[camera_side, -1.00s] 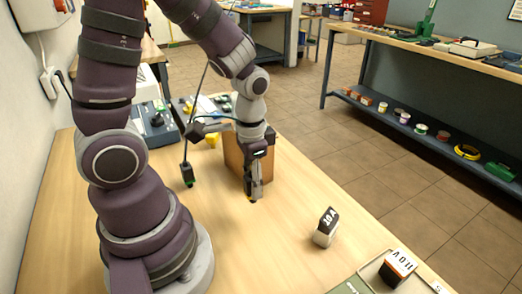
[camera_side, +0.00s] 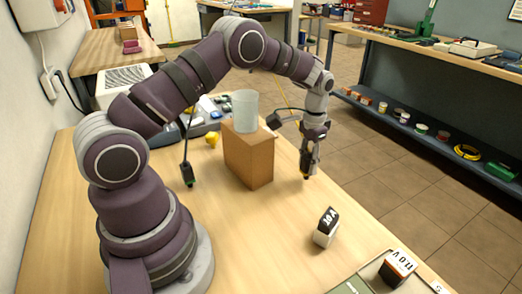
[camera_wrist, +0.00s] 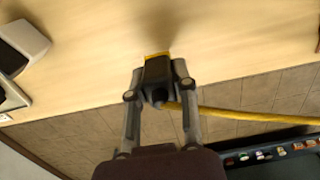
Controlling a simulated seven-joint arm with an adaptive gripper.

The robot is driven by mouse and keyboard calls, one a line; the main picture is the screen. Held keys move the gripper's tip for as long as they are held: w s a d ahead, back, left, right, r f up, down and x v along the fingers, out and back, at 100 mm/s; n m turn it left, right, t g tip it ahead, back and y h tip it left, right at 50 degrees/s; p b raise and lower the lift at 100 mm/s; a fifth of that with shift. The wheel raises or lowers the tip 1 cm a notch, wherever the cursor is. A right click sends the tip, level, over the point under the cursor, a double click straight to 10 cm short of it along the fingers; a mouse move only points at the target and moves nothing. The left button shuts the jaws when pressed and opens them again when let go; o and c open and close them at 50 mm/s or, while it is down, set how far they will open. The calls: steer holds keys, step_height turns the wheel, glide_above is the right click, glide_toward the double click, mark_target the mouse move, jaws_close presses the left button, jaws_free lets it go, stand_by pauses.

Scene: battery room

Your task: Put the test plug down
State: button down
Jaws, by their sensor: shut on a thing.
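My gripper (camera_side: 309,160) points down above the right side of the wooden table (camera_side: 215,240), right of the brown wooden block. It is shut on the test plug, a dark plug with a yellow end, which sits between the fingers in the wrist view (camera_wrist: 157,72). A yellow cable (camera_wrist: 240,114) runs from it to the right. In the side view only a small dark tip of the plug (camera_side: 306,176) shows below the fingers. A gap between plug and tabletop is hard to judge.
The brown block (camera_side: 249,158) carries a translucent white cup (camera_side: 245,112). A "10 A" block (camera_side: 326,227) and a "11.0 V" block (camera_side: 397,268) stand nearer. Bare tabletop lies between.

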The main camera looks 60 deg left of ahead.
steer(key=shift+f, duration=0.7)
steer(key=shift+f, duration=0.1)
steer(key=c, duration=0.9)
jaws_free()
